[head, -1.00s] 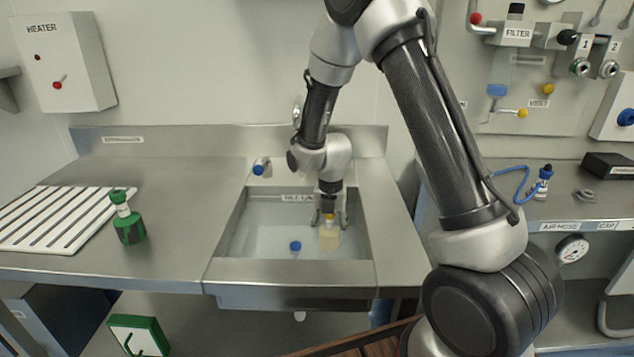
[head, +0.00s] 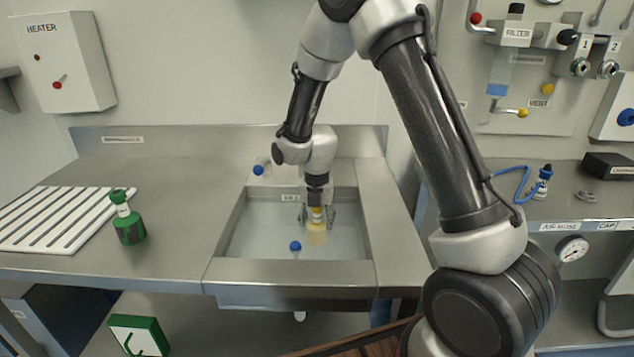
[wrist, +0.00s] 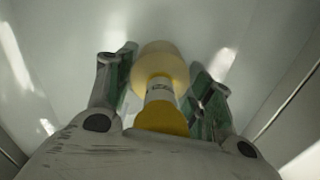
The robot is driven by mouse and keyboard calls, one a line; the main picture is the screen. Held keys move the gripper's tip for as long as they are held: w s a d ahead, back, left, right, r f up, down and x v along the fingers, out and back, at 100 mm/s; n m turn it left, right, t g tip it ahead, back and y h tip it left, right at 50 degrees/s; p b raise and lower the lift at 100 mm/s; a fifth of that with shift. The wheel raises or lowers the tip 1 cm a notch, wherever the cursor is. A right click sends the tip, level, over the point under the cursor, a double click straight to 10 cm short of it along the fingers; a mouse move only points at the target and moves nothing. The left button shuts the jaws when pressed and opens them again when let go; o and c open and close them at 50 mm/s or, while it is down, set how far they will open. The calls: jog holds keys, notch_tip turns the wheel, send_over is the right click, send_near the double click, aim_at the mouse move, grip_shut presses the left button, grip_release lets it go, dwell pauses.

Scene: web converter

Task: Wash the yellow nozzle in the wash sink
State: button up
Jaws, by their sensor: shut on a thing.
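The yellow nozzle (head: 317,232) is in the wash sink (head: 238,238), with its wide pale-yellow end pointing down at the water. In the wrist view the nozzle (wrist: 160,66) has a pale wide end, a white labelled middle and a deeper yellow cap nearest my palm. My gripper (head: 317,214) is over the sink, shut on the nozzle, with one finger on each side of it. In the wrist view the green-padded fingers (wrist: 163,92) stand beside its middle. Whether the nozzle's lower end is under water is hard to tell.
A blue-topped piece (head: 295,246) stands in the sink left of the nozzle. A blue-handled tap (head: 261,167) is at the sink's back left. A green bottle (head: 128,222) and a slatted white rack (head: 45,222) are on the left counter. The sink walls surround my gripper.

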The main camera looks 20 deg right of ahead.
notch_tip(320, 180, up, 15)
jog(key=shift+r, duration=0.1)
dwell(0.6)
dwell(1.1)
